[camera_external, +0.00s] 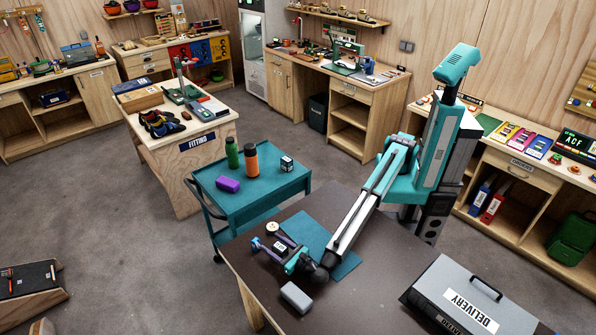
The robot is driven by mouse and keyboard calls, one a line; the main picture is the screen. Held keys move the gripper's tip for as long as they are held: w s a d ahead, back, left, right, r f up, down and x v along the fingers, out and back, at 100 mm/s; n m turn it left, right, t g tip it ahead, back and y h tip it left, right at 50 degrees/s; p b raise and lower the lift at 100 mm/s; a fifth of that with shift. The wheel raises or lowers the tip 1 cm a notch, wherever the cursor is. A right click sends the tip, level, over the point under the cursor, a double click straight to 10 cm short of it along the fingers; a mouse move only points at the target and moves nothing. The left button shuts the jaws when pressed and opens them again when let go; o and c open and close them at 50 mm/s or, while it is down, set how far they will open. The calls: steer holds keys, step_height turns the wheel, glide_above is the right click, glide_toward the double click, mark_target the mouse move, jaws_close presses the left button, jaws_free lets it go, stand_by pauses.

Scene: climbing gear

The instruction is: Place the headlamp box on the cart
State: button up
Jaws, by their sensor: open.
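My gripper (270,244) is low over the dark table, its fingers open and pointing left toward the cart. A small dark item with a pale patch (280,247) shows between the fingers; it is too small to tell whether it is a box or whether the fingers touch it. The teal cart (232,205) stands just beyond the table. A small black-and-white box (287,163) is on its top at the far right. I cannot tell for sure which of these is the headlamp box.
The cart also holds a green bottle (231,153), an orange bottle (251,158) and a purple case (228,184). On the table are a round item (272,228), a grey block (295,297), a teal mat (310,233) and a grey delivery case (465,300). The cart's front-middle is clear.

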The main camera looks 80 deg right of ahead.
steer(key=c, duration=1.3)
steer(key=shift+r, duration=0.15)
steer(key=shift+r, duration=0.6)
step_height(320, 180, up, 2)
steer(key=shift+b, duration=0.35)
steer(key=s+d, duration=0.3)
steer(key=s, duration=0.1)
steer(key=s+d+r+b, duration=0.1)
steer(key=s+d, duration=0.6)
steer(key=s, duration=0.1)
steer(key=shift+s+d+r+b, duration=0.1)
steer(key=shift+d+r+b, duration=0.15)
steer(key=shift+b, duration=0.1)
steer(key=shift+a, duration=0.1)
